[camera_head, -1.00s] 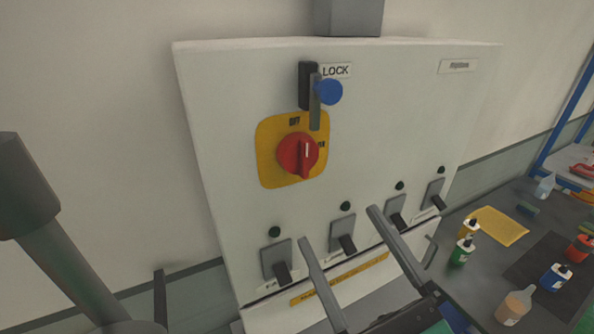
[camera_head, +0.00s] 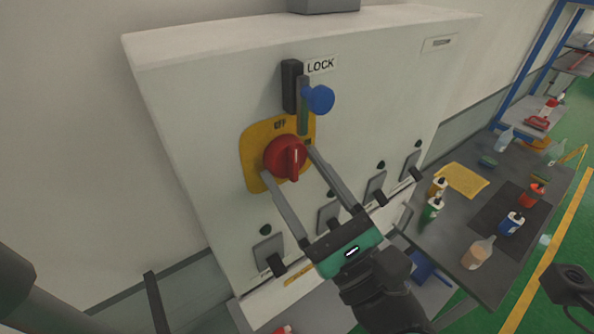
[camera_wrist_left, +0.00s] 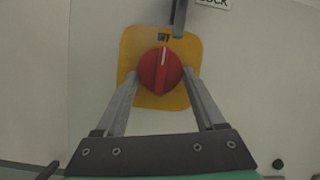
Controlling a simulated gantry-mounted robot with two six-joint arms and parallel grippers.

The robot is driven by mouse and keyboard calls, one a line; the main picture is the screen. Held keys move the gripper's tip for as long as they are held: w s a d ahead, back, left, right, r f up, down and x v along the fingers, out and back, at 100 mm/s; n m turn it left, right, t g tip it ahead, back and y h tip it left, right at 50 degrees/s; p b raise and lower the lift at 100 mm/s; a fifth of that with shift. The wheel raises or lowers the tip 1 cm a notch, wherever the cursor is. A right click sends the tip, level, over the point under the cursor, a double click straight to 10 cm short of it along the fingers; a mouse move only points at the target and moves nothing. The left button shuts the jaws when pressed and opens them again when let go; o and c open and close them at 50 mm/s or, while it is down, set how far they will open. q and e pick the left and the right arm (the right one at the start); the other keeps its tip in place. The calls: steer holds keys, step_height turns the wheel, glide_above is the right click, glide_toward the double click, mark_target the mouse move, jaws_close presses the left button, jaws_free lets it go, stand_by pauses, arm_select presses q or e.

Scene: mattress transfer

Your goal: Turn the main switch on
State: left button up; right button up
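The main switch is a red rotary knob (camera_head: 286,155) on a yellow plate (camera_head: 255,150), on the front of a white cabinet (camera_head: 210,110). The plate's OFF label is at the top, and the knob's raised handle stands roughly upright in the left wrist view (camera_wrist_left: 161,72). My left gripper (camera_head: 287,163) is open, with one finger on each side of the knob. Gaps show between the fingers and the knob in the left wrist view. A blue lock knob (camera_head: 319,99) on a grey slide sits above, beside the LOCK label. My right gripper cannot be made out.
Small levers (camera_head: 376,188) with dark buttons line the cabinet's lower front, partly behind my left gripper. A dark table (camera_head: 460,225) at right holds several bottles and a yellow cloth (camera_head: 462,180). A blue-framed shelf (camera_head: 522,110) stands behind. Green floor (camera_head: 572,165) shows at far right.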

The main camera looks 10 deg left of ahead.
arm_select(q)
steer(key=c, duration=0.8)
steer(key=shift+o, duration=0.2)
steer(key=shift+r, duration=0.1)
